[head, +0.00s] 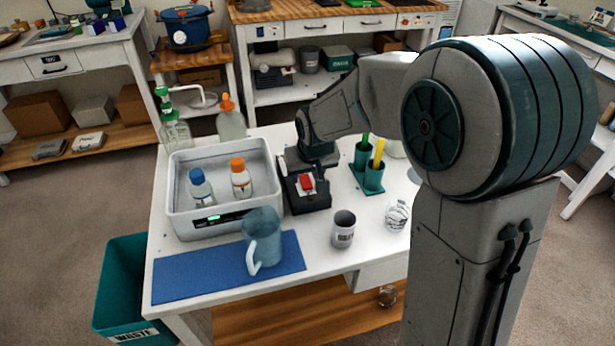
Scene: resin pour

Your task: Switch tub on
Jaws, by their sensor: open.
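The tub (183,222) is a pale grey rectangular bath on the white table. A small green light shows on a dark panel (213,218) on its front wall. A bottle with a blue cap (201,190) and a bottle with an orange cap (240,180) stand inside it. A dark box (308,202) with a red part (306,182) on top stands against the tub's right side. My gripper (317,160) is over the back of this box, right of the tub. It is open; its fingertips are hard to make out, and I cannot tell whether they touch anything.
A blue translucent jug (262,235) stands on a blue mat (190,283) before the tub. A labelled cup (343,230), a clear crumpled-looking item (397,214) and green holders (373,178) stand to the right. Bottles (231,122) stand behind. A teal waste bin (120,290) is at left.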

